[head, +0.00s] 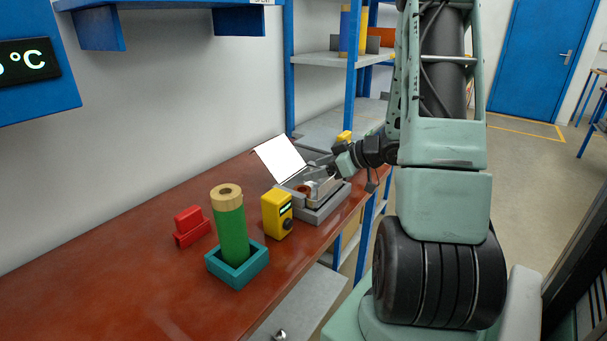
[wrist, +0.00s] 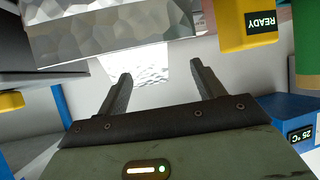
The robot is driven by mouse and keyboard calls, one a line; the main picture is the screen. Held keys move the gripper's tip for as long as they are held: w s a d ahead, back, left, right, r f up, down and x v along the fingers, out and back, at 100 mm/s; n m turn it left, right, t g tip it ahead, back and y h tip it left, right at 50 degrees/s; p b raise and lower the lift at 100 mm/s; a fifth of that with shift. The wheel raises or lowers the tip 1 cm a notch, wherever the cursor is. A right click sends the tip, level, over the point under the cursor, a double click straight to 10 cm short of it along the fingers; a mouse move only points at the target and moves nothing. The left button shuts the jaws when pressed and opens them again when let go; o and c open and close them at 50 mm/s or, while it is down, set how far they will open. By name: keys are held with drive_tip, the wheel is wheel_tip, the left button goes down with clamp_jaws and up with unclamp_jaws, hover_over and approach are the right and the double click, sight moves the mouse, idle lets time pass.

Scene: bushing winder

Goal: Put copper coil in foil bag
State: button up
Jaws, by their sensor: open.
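A small copper-brown round thing, likely the copper coil (head: 303,188), shows in the head view at the grey holder on the bench, partly hidden by my gripper. A crinkled silvery surface, likely the foil bag (wrist: 95,38), fills the upper left of the wrist view; I cannot make out its opening. My gripper (head: 318,168) is just above the grey holder at its right side. In the wrist view its two fingers (wrist: 160,80) are spread apart with nothing between them. The coil cannot be made out in the wrist view.
The grey holder (head: 322,210) has a raised white panel (head: 281,160) behind it. A yellow device (head: 277,214) stands close by, left of the holder. A green cylinder (head: 232,230) stands in a teal tray (head: 254,265). A red block (head: 190,226) lies farther left. The front-left bench is clear.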

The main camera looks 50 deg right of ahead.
drive_tip(key=v, duration=0.5)
drive_tip(key=shift+d, duration=0.1)
idle(0.5)
